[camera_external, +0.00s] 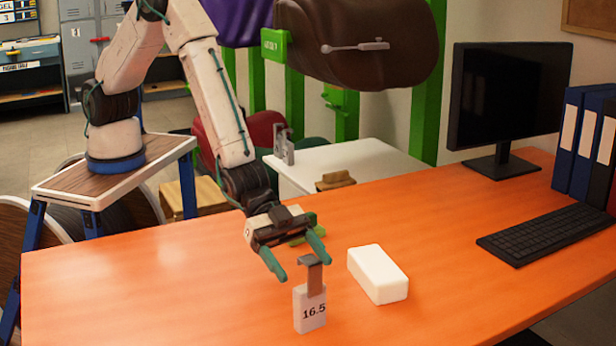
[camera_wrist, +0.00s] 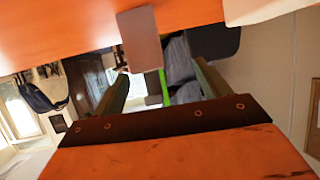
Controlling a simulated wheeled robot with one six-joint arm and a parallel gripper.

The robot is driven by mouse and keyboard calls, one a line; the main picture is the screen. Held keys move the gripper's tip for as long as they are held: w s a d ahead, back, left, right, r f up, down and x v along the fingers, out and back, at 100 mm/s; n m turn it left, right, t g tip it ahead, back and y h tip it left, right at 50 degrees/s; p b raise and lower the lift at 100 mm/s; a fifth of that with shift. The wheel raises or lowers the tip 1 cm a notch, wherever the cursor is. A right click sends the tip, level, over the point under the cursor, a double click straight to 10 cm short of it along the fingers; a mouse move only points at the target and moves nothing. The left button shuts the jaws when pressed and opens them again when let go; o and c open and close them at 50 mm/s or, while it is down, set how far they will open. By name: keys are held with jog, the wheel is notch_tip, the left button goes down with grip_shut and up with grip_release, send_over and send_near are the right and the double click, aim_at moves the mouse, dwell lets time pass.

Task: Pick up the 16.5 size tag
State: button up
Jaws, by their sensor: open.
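The 16.5 size tag (camera_external: 309,309) stands upright on the orange table, a pale block with "16.5" on its front and a brown, hooked strip on top. My gripper (camera_external: 296,254) is open, with its green fingers spread just behind and above the tag near its brown strip. Nothing is held. In the wrist view, a grey-brown piece (camera_wrist: 140,40), apparently part of the tag, shows at the top between the fingers of my gripper (camera_wrist: 160,75). I cannot tell whether any finger touches it.
A white block (camera_external: 378,273) lies on the orange table (camera_external: 150,290) just right of the tag. A keyboard (camera_external: 548,234), a monitor (camera_external: 508,100) and blue binders (camera_external: 570,140) are farther right. The table left of the tag is clear.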

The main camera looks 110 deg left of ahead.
aim_at(314, 305)
jog(key=shift+d+f+h, duration=0.3)
jog(key=shift+d+f, duration=0.55)
jog(key=x, duration=0.7)
jog(key=shift+d, duration=0.45)
jog(key=c, duration=1.1)
